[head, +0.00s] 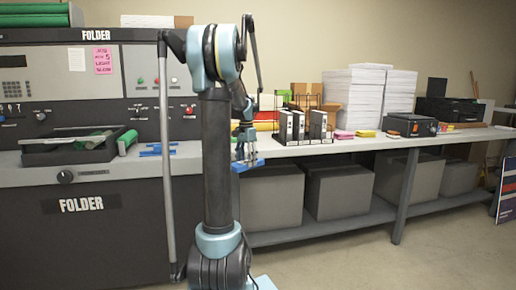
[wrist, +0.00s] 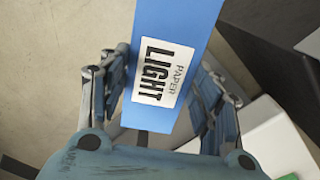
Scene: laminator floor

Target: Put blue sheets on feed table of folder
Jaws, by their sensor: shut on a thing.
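My gripper (head: 245,150) is shut on the blue sheets (head: 248,166), at the front edge of the long worktop, right of the folder. In the wrist view the blue sheets (wrist: 187,20) form a flat blue slab with a white "PAPER LIGHT" label, between the two fingers of my gripper (wrist: 160,68). The folder (head: 83,204) is the large dark and grey machine at the left, with "FOLDER" lettering. A black-rimmed tray (head: 80,158) with green in it lies on its ledge. I cannot tell which part is the feed table.
Small blue pieces (head: 157,149) lie on the ledge right of the tray. The worktop (head: 360,143) holds black file holders (head: 303,127), tall paper stacks (head: 352,100) and a black machine (head: 410,125). Grey bins (head: 338,191) stand below. The floor at the front right is clear.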

